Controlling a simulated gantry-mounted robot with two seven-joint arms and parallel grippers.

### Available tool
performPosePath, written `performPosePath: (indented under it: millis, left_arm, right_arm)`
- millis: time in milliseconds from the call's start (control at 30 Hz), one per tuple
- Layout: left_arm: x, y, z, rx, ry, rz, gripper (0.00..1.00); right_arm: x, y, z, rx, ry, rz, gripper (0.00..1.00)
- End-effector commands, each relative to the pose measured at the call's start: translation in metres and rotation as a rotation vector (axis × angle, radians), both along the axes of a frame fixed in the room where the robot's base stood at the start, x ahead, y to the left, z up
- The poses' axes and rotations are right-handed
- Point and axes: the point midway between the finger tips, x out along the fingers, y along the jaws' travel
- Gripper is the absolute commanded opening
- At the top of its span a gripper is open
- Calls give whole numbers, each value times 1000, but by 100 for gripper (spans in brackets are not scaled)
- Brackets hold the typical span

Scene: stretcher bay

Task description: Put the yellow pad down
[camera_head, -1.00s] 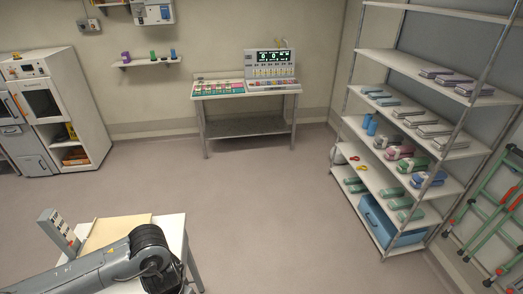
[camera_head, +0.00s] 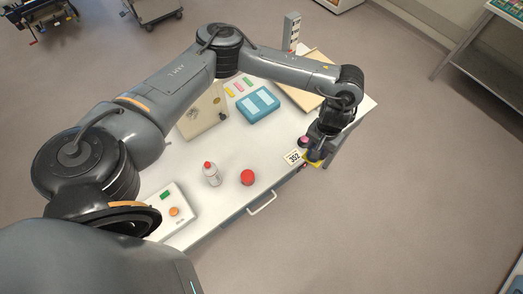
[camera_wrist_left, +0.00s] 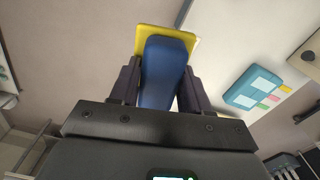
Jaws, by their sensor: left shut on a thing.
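The yellow pad (camera_wrist_left: 192,42) shows at the far end of my left gripper in the left wrist view, behind a blue block (camera_wrist_left: 163,75) between the two dark fingers. My left gripper (camera_wrist_left: 160,88) is shut on this pad-and-block piece; I cannot tell how the two join. In the head view my left arm reaches across the white table, and the left gripper (camera_head: 314,152) points down at its front right edge. A bit of the yellow pad (camera_head: 314,163) shows below it; the rest is hidden. My right gripper is out of view.
The white table (camera_head: 225,150) holds a teal case (camera_head: 258,104), a beige box (camera_head: 202,118), a white bottle (camera_head: 211,174), a red round thing (camera_head: 247,177) and a button panel (camera_head: 172,213). Clear tabletop lies between bottle and case.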

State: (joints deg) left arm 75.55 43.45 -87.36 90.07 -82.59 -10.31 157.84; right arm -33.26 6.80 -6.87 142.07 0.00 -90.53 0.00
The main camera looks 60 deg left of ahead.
Motion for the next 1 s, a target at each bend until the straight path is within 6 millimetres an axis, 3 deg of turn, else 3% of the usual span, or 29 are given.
performPosePath:
  millis: [33,100,300,500,767,1000]
  left_arm:
    - [-9,13,-30,-1,7,43,22]
    - [-21,26,-52,-1,8,89,22]
    - [-51,48,-98,-2,6,156,22]
    - [-72,58,-123,-2,3,175,22]
    - [-87,63,-141,-1,1,178,22]
    - [-101,97,-169,0,3,181,22]
  right_arm:
    - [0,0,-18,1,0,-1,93]
    - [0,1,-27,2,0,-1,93]
    - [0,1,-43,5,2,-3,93]
    - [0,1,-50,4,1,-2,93]
    - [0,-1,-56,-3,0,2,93]
    - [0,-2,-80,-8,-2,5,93]
